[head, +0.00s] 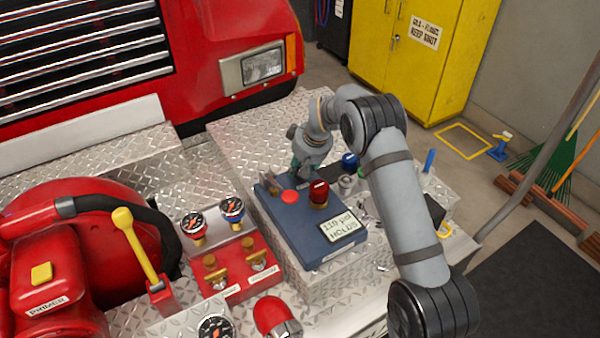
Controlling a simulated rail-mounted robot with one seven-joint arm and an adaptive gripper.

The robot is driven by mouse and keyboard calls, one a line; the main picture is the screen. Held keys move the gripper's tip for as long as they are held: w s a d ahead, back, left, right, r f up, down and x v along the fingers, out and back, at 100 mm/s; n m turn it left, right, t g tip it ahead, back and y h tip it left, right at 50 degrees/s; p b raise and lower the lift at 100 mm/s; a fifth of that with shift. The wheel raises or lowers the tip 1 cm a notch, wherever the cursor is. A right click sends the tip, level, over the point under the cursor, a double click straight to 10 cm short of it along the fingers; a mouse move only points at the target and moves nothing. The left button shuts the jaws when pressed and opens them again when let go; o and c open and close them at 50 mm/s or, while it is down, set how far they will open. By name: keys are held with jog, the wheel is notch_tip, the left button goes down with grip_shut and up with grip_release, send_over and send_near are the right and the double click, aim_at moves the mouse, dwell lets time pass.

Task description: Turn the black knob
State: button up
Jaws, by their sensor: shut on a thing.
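A blue control box (285,236) stands on the diamond-plate bumper, with a red button (289,197) and a red knob (318,194) on its top. My gripper (298,174) reaches down to the far edge of the box top, behind the red button. It is shut on what seems to be the black knob. The gripper and its wrist hide the knob, so its turn angle cannot be read.
A blue knob (349,161) and small fittings lie right of the gripper, near my arm. Two gauges (213,217), brass valves (224,277) and a yellow lever (134,243) stand left and in front. The truck's red front (225,40) rises behind.

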jog(key=n, duration=0.1)
jog(key=n+b, duration=0.1)
jog(key=n+y, duration=0.1)
jog(key=shift+w+a+r+n+g, duration=0.1)
jog(key=shift+w+r+n+g, duration=0.2)
jog(key=shift+w+g, duration=0.1)
jog(key=shift+n+g+y, duration=0.4)
jog(key=shift+n+g, duration=0.1)
jog(key=shift+n, duration=1)
jog(key=shift+s+a, duration=0.1)
jog(key=shift+a, duration=0.05)
jog(key=o, duration=1.1)
jog(key=shift+s+f, duration=0.1)
jog(key=shift+d, duration=0.2)
jog(key=shift+d+r, duration=0.15)
jog(key=shift+r, duration=0.1)
jog(key=v, duration=1.1)
jog(key=shift+r, duration=0.2)
